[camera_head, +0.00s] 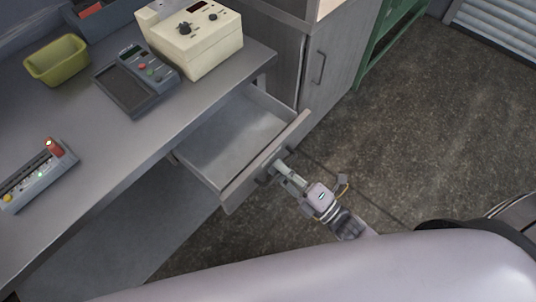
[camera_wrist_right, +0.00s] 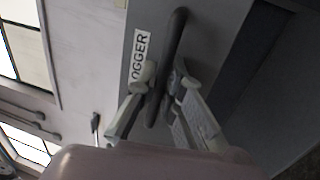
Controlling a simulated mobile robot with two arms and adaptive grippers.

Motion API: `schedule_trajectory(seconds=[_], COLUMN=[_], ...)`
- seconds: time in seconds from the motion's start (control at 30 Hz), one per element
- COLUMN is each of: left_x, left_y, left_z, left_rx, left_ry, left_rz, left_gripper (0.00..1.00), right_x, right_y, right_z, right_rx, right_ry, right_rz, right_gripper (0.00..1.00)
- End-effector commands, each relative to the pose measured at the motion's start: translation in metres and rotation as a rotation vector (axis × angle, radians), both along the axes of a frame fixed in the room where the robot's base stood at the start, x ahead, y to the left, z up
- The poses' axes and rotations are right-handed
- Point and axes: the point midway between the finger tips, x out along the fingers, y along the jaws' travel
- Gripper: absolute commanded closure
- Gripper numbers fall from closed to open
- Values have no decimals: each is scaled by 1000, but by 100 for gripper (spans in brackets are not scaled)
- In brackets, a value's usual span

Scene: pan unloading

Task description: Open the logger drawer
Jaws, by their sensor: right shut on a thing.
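The logger drawer (camera_head: 229,130) is pulled out from under the grey workbench in the head view. Its inside shows empty where visible. My right gripper (camera_head: 279,169) is at the drawer's front face and is shut on the dark handle. In the right wrist view the drawer front (camera_wrist_right: 205,45) carries a white label (camera_wrist_right: 140,56) reading "OGGER", its first letter cut off or hidden. The dark bar handle (camera_wrist_right: 176,40) runs between the fingers of my right gripper (camera_wrist_right: 162,84). My left gripper is not in view.
On the workbench (camera_head: 120,160) stand a cream box with knobs (camera_head: 195,45), a dark keypad device (camera_head: 137,80), a yellow-green bin (camera_head: 57,60) and a small panel with lights (camera_head: 38,175). A grey cabinet (camera_head: 338,60) stands beside the drawer. The floor (camera_head: 430,130) to the right is clear.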

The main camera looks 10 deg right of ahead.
Motion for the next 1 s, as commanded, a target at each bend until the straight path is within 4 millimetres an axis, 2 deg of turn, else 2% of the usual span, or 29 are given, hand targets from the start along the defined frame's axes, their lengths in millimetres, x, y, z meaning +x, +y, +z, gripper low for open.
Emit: schedule_trajectory(seconds=[0.13,0.47,0.5,0.6,0.87,1.0], left_x=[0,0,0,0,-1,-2], left_y=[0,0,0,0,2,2], left_z=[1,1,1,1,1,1], left_rx=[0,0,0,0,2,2], left_ry=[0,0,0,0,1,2], left_rz=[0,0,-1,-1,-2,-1], left_gripper=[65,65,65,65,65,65], right_x=[-6,-6,-6,-6,-6,-13], right_y=[-4,-5,-5,-4,-4,-9], right_z=[-1,-1,-1,-1,0,-3], right_rx=[-1,-2,-2,-2,0,-1], right_ry=[2,1,1,1,0,3], right_rz=[0,0,0,0,-1,-1], right_gripper=[100,100,89,82,82,82])
